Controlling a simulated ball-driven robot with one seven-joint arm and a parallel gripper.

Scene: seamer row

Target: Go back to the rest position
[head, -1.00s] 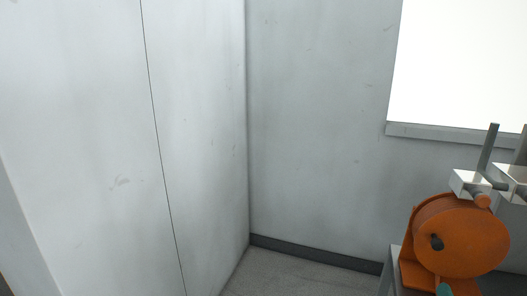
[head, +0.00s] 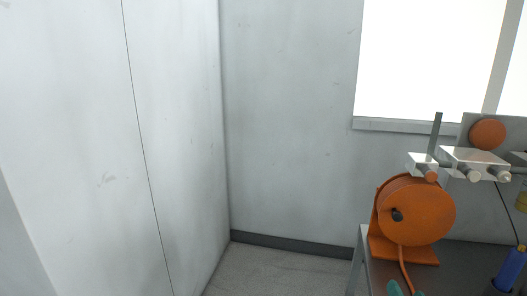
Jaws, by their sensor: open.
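My gripper is not in view in the head view, and no part of my arm can be made out with certainty. The rest position itself is not marked by anything that I see. The nearest things are an orange round machine (head: 416,215) on a grey bench (head: 440,262) at the lower right, and white wall panels on the left.
White blocks with rollers (head: 474,163) sit on a post above the orange machine. A blue object (head: 513,266) and a teal item (head: 394,288) show at the lower edge. Bare floor (head: 290,276) lies left of the bench. A bright window (head: 428,60) is above.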

